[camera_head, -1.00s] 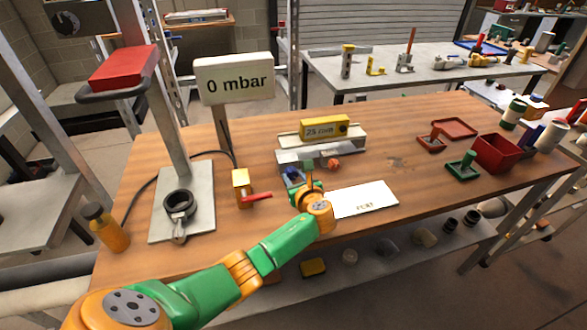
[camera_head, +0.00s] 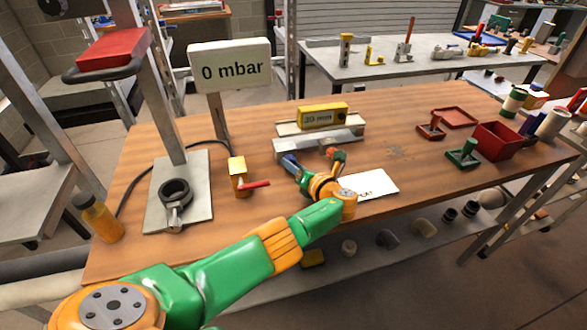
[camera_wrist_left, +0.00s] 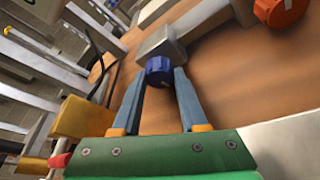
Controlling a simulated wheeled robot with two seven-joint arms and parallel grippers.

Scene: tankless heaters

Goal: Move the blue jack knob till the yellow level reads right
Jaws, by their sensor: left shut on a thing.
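The yellow level (camera_head: 322,115) sits on a grey jack stand (camera_head: 345,133) in the middle of the table. Its small display looks like 39 mm, though the digits are blurred. The blue jack knob (camera_wrist_left: 159,72) is on the front left of the stand. My left gripper (camera_head: 293,166) reaches it from the front; in the left wrist view, its two fingers (camera_wrist_left: 157,82) are shut on the knob's sides. An orange-red knob (camera_head: 338,155) is to the right of it and also shows in the left wrist view (camera_wrist_left: 281,10). My right gripper is out of view.
A white card (camera_head: 374,184) lies just right of my left wrist. A yellow valve with a red lever (camera_head: 254,184) and a "0 mbar" sign (camera_head: 230,65) stand to the left. Red trays and a red bin (camera_head: 498,141) are at the right.

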